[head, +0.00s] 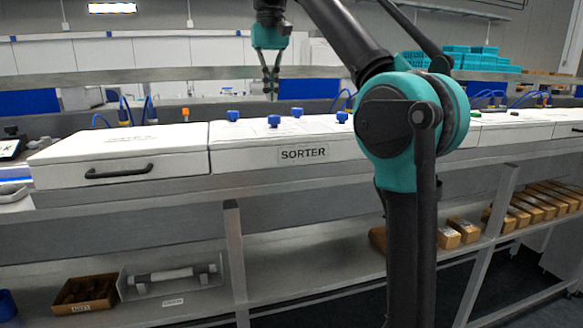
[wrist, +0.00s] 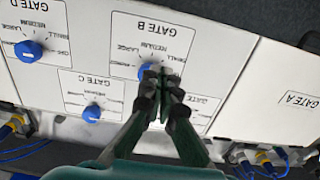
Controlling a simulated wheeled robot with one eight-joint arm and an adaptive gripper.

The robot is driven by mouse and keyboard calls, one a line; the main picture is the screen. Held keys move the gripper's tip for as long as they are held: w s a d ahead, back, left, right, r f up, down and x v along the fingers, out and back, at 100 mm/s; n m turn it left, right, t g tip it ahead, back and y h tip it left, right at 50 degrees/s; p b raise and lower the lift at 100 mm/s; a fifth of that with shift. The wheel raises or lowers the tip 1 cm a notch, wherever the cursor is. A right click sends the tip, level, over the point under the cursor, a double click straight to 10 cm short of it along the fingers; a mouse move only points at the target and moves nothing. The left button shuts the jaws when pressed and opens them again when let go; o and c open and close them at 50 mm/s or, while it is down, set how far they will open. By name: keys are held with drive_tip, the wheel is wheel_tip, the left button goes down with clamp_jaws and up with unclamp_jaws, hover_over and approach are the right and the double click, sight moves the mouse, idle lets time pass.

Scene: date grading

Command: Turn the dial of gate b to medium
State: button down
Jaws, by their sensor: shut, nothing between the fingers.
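The gate B dial (wrist: 145,71) is a blue knob on a white panel, under the printed words "GATE B" in the wrist view, which shows the lettering upside down. Small, medium and large marks are printed around it. My gripper (wrist: 160,76) is shut, with its fingertips over the dial and hiding much of it. I cannot tell whether they touch it, or where its pointer stands. In the head view my gripper (head: 270,84) hangs pointing down above the sorter (head: 250,158).
The gate D dial (wrist: 28,51) and gate C dial (wrist: 91,113) sit beside it in the wrist view. Blue and yellow cable connectors (wrist: 270,158) lie along the panel's edge. A white box with a black handle (head: 118,171) stands left of the sorter in the head view.

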drive_tip(key=shift+f, duration=2.5)
drive_tip(key=shift+w+d, duration=0.15)
drive_tip(key=shift+d, duration=0.35)
drive_tip(key=shift+w+d, duration=0.1)
drive_tip(key=shift+d, duration=0.25)
drive_tip(key=shift+w+d, duration=0.25)
drive_tip(key=shift+d, duration=0.1)
drive_tip(key=shift+s+d, duration=0.3)
wheel_tip(320, 180, up, 6)
drive_tip(key=shift+a, duration=0.1)
